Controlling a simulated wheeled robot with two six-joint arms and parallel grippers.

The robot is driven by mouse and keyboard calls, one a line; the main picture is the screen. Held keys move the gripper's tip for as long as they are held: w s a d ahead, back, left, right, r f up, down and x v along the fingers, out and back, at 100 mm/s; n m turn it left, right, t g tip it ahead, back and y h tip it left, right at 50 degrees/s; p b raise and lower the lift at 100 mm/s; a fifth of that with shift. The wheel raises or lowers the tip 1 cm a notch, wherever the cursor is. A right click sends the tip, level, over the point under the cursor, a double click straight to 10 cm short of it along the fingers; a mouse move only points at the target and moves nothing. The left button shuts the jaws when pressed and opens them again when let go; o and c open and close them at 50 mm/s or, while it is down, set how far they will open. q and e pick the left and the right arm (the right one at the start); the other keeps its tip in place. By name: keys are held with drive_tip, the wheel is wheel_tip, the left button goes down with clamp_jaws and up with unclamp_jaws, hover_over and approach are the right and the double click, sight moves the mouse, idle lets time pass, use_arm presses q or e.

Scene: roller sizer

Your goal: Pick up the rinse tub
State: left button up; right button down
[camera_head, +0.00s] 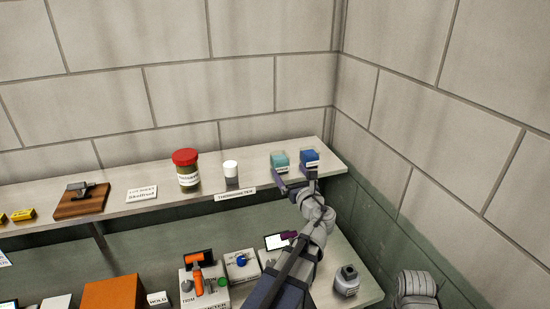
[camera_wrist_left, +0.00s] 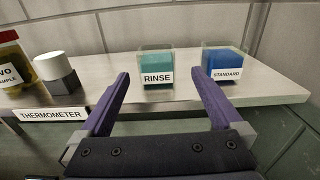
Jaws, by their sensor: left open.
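The rinse tub (camera_head: 280,161) is a small clear square tub with teal contents on the upper shelf. In the left wrist view the rinse tub (camera_wrist_left: 156,62) carries a white label reading RINSE. My left gripper (camera_head: 296,181) is in front of the tub at the shelf's front edge. In the left wrist view its two purple fingers (camera_wrist_left: 160,82) are spread wide and empty, with the tub beyond them and showing between the tips. The fingers look apart from the tub. My right gripper does not show.
A similar blue tub (camera_wrist_left: 225,64) labelled STANDARD stands close to the right. A white-topped cylinder (camera_head: 231,170), a red-lidded jar (camera_head: 186,168) and a THERMOMETER sign (camera_wrist_left: 52,115) are to the left. A block wall rises behind and right.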

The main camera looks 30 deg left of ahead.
sight(284, 162)
use_arm(q)
drive_tip(key=shift+w+a, duration=0.4)
drive_tip(key=shift+a, duration=0.1)
drive_tip(key=shift+r, duration=0.2)
drive_tip(key=x, duration=0.2)
drive_tip(key=shift+w+a, duration=0.2)
drive_tip(key=shift+w+a+r, duration=0.2)
drive_tip(key=shift+a, duration=0.2)
drive_tip(key=x, duration=0.4)
drive_tip(key=shift+a+r+p, duration=0.15)
drive_tip(key=shift+p, duration=0.2)
drive_tip(key=shift+s, duration=0.1)
drive_tip(key=c, duration=1.4)
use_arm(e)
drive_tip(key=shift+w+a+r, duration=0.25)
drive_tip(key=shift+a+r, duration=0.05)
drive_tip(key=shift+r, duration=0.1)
